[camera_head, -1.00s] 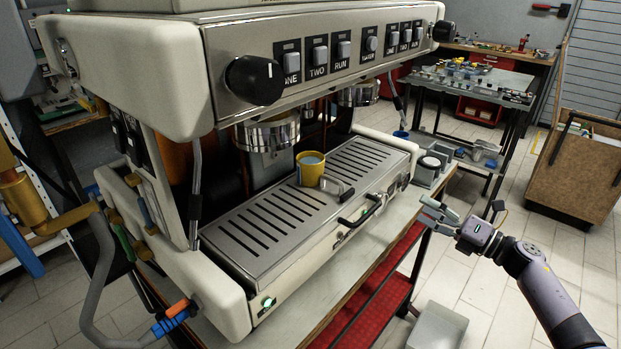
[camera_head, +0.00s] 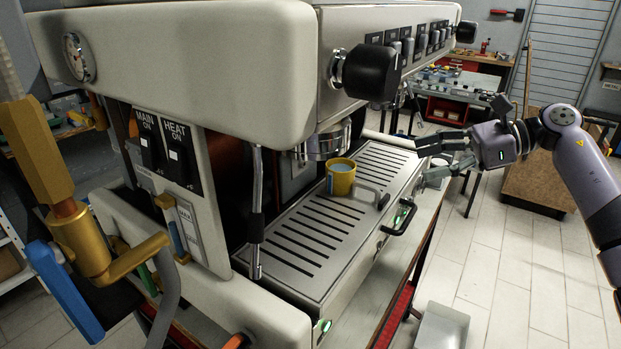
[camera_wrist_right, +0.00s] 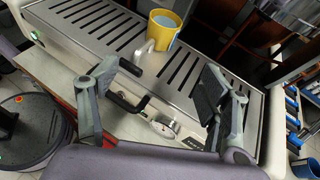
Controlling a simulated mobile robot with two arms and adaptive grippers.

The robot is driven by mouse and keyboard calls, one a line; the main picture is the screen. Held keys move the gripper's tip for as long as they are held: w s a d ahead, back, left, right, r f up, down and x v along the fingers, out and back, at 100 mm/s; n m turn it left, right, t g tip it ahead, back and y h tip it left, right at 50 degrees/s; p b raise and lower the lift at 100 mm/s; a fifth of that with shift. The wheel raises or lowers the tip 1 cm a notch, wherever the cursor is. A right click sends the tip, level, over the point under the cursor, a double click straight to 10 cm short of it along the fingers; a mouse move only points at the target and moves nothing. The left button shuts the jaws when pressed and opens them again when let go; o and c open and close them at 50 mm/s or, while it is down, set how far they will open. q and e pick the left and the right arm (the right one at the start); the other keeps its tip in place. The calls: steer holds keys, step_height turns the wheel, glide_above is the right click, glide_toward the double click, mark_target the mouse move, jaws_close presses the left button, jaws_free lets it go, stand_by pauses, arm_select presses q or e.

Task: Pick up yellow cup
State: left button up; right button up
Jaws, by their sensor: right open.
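The yellow cup (camera_head: 341,182) stands upright on the slotted drip tray (camera_head: 300,245) of the coffee machine, close to a brewing head. A light liquid or pale inside shows at its top. It also shows at the top of the right wrist view (camera_wrist_right: 163,47). My right gripper (camera_head: 424,163) is open and empty, to the right of the cup and apart from it, beyond the tray's front edge. In the right wrist view its two fingers (camera_wrist_right: 155,100) are spread wide, with the tray's front edge between them and the cup farther off. My left gripper is not in view.
A grey handle-shaped piece (camera_head: 374,192) sits beside the cup. A black handle (camera_head: 400,218) sticks out from the machine's front. The machine's body and black knob (camera_head: 371,73) overhang the tray. A steam wand (camera_head: 256,215) hangs at the left.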

steer(key=p+x, duration=0.2)
steer(key=x, duration=0.3)
steer(key=shift+s+r, duration=0.1)
steer(key=shift+r, duration=0.05)
steer(key=p, duration=0.2)
glide_toward(343, 180)
steer(key=w+a+f, duration=0.2)
steer(key=w+a, duration=0.1)
steer(key=shift+w+a+f, duration=0.15)
steer(key=shift+f, duration=0.25)
steer(key=shift+w+a+f, duration=0.15)
steer(key=shift+a+f, duration=0.1)
steer(key=shift+a, duration=0.15)
steer(key=shift+w+a+f+p, duration=0.1)
steer(key=shift+a+p, duration=0.2)
steer(key=shift+p, duration=0.25)
steer(key=p+x, duration=0.2)
steer(key=x, duration=0.1)
steer(key=shift+w+a+f, duration=0.1)
steer(key=shift+w+a, duration=0.15)
steer(key=shift+a+f, duration=0.2)
steer(key=shift+a, duration=0.05)
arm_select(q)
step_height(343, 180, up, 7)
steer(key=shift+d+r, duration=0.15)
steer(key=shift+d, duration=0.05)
arm_select(e)
steer(key=shift+f, duration=0.1)
